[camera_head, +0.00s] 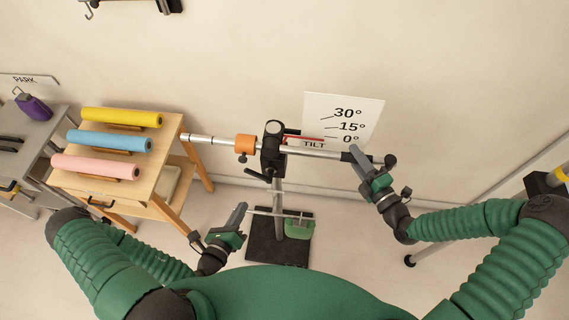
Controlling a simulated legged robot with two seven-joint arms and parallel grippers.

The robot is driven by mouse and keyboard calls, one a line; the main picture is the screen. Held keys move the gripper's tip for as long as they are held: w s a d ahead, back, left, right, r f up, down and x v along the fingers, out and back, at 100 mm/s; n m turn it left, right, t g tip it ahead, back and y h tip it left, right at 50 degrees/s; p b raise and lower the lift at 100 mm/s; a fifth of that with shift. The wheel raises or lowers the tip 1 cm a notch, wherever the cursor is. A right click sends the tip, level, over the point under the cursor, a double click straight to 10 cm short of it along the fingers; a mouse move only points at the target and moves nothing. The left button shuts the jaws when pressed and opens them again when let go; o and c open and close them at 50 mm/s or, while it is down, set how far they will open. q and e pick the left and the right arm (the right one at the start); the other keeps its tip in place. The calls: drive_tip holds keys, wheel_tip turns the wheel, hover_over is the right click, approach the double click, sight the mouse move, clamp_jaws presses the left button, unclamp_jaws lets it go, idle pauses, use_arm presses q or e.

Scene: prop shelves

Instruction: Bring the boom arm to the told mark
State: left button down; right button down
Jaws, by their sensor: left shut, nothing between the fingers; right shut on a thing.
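The boom arm (213,140) is a silver tube held in a black clamp head (273,147) on a stand with a dark square base (263,251). It lies close to level, its right end slightly lower. An orange collar (245,145) sits on its left part. A white tilt board (343,117) behind it reads 30°, 15° and 0°, with a red pointer (305,138) near the TILT label. My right gripper (358,157) is shut on the boom arm near its right end. My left gripper (240,215) is shut and empty, left of the stand's post.
A wooden table (172,150) at left bears a yellow roll (122,117), a blue roll (110,141) and a pink roll (95,167). A grey cart (40,138) with a purple bottle (34,107) stands further left. A green thing (299,229) hangs by the post.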

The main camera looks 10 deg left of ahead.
idle(0.5)
wheel_tip(320, 180, up, 4)
drive_tip(key=n+p, duration=0.1)
drive_tip(key=p, duration=0.3)
drive_tip(key=shift+a+f+g, duration=0.15)
drive_tip(key=shift+g, duration=0.25)
drive_tip(key=shift+a+r+n+p, duration=0.1)
drive_tip(key=shift+r+n+p, duration=0.2)
